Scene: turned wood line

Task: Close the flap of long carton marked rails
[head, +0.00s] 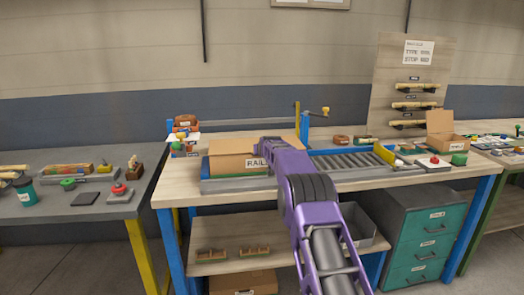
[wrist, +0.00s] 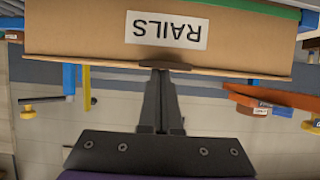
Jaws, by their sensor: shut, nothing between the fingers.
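The long brown carton (head: 228,164) lies on the workbench, with a white label reading RAILS on its near side, partly hidden by my purple arm in the head view. In the wrist view the carton (wrist: 80,32) appears upside down, its RAILS label (wrist: 166,31) clear. A thin cardboard flap edge (wrist: 90,68) runs along its top. My gripper (wrist: 165,67) is shut and empty, its fingertips at the middle of that edge; I cannot tell whether they touch it. My arm hides the fingertips in the head view.
A roller conveyor (head: 350,160) lies right of the carton on the bench (head: 178,192). An open box (head: 442,140) and a red button (head: 434,160) stand further right. Blue posts and a rail rise behind the carton. A teal drawer cabinet (head: 420,240) stands below.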

